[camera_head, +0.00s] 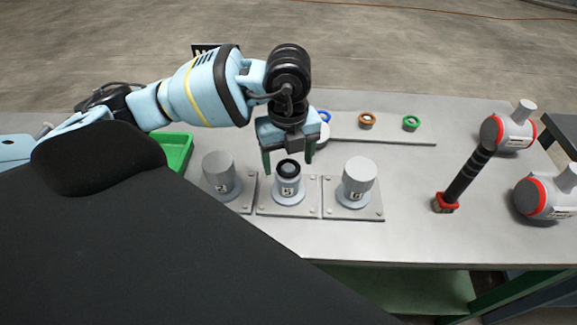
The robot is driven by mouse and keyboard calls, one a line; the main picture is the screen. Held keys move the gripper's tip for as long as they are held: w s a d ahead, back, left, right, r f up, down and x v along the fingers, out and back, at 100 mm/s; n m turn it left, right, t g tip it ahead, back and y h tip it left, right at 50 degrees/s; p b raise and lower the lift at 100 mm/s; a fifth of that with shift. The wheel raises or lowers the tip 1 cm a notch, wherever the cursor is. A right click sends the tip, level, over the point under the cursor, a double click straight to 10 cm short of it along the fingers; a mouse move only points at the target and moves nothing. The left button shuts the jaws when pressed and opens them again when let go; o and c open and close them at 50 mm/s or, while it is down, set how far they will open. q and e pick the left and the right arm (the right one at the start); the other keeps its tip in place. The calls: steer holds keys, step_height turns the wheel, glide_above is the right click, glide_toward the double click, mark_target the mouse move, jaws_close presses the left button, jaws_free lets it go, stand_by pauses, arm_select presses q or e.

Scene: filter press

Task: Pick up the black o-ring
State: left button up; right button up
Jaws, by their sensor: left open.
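The black o-ring (288,167) appears as a dark ring at the top of the middle housing (288,187), a short grey cylinder with a label on a metal plate. My left gripper (289,160) points down just above this housing. From this view I cannot tell whether the fingers touch the housing. My right gripper is not in view.
Capped grey housings stand left (220,172) and right (358,180). Behind are blue (324,116), orange (366,121) and green (411,123) rings on a strip (385,134).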

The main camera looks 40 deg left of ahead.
mark_target(287, 173)
arm_select(q)
steer(key=shift+f, duration=0.25)
steer(key=c, duration=1)
steer(key=shift+r, duration=0.1)
steer(key=shift+r, duration=0.5)
steer(key=shift+s+d+r, duration=0.15)
steer(key=shift+s+r, duration=0.1)
steer(key=shift+r, duration=0.4)
steer(key=shift+s+d+r, duration=0.1)
steer(key=shift+s+r, duration=0.15)
steer(key=shift+r, duration=0.35)
steer(key=s+d, duration=0.1)
steer(key=s, duration=0.3)
steer(key=s+d+r+p, duration=0.1)
steer(key=s+d, duration=0.1)
steer(key=s, duration=0.2)
steer(key=s+d, duration=0.2)
steer(key=s, duration=0.3)
steer(key=shift+r, duration=0.3)
steer(key=shift+c, duration=0.2)
steer(key=shift+s+d+f+p, duration=0.1)
steer(key=shift+s+d+p, duration=0.1)
steer(key=shift+s+p, duration=0.25)
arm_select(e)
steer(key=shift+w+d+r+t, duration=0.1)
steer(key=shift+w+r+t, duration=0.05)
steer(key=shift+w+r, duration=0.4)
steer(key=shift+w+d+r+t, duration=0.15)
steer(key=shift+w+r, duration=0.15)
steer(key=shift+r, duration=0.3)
